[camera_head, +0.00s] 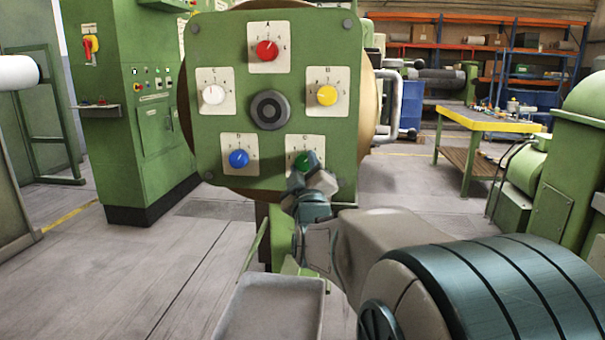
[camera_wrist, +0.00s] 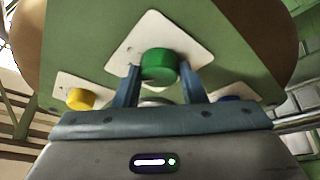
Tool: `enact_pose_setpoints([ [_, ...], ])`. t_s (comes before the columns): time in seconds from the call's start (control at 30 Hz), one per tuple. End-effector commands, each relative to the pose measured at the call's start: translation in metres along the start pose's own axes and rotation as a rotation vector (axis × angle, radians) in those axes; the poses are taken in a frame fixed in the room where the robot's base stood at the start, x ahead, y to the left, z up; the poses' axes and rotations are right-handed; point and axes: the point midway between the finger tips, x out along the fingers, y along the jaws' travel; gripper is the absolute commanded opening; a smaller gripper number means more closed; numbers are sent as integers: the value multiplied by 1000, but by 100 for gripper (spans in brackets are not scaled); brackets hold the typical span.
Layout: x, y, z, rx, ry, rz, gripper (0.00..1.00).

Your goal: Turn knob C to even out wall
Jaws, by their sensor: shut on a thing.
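Knob C (camera_head: 302,161) is a green knob on a pale dial plate at the lower right of the green panel (camera_head: 222,130). In the head view my gripper (camera_head: 312,172) reaches up to it from below and partly hides the knob and its plate. In the wrist view the green knob (camera_wrist: 159,64) sits between the two blue-grey fingers, which are shut on its sides. The knob's pointer position cannot be read.
The panel also carries a red knob A (camera_head: 266,51), a yellow knob B (camera_head: 327,95), a blue knob D (camera_head: 239,158), a white knob E (camera_head: 213,94) and a dark central hub (camera_head: 270,110). A grey tray (camera_head: 272,308) lies below. A yellow-edged workbench (camera_head: 490,122) stands at right.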

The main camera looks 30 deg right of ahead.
Motion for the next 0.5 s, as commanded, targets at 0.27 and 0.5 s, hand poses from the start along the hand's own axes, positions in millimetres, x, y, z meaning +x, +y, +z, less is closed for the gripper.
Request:
enact_pose_setpoints([
  [0.27, 0, 2, 1, -237, 17, -95, 14],
  [0.5, 0, 3, 0, -404, 27, -165, 14],
])
